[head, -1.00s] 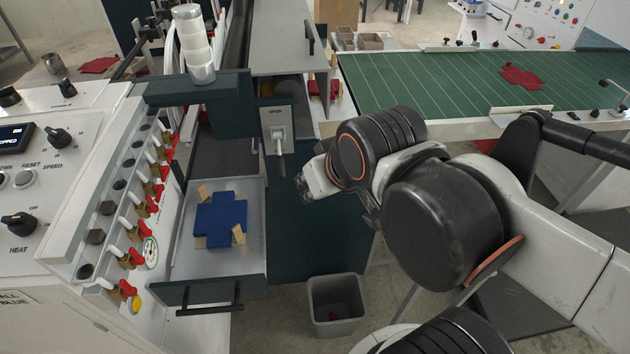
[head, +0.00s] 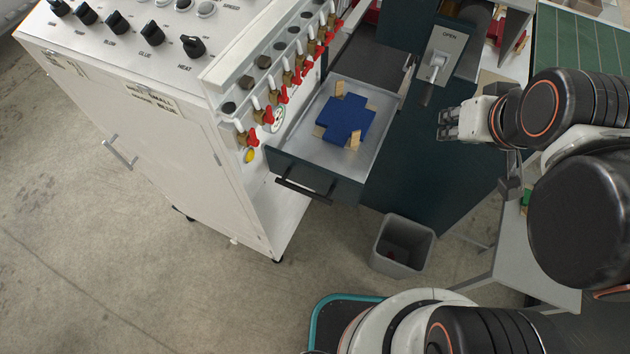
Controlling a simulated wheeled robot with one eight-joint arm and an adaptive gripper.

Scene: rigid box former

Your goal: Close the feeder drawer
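The feeder drawer (head: 376,168) is pulled out from the dark green machine, with its black handle (head: 303,190) on the dark front panel. A blue cross-shaped blank (head: 345,119) lies in it, with small tan wooden pieces around it. My gripper (head: 446,124) is to the right of the drawer, in front of the machine's dark side and apart from the drawer and its handle. Its fingers are small and seen from the side, so I cannot tell whether they are open or shut.
A white control cabinet (head: 150,110) with knobs and a row of red-handled valves stands left of the drawer. A lever on an "OPEN" plate (head: 443,55) is above my gripper. A grey bin (head: 402,245) stands below on the floor.

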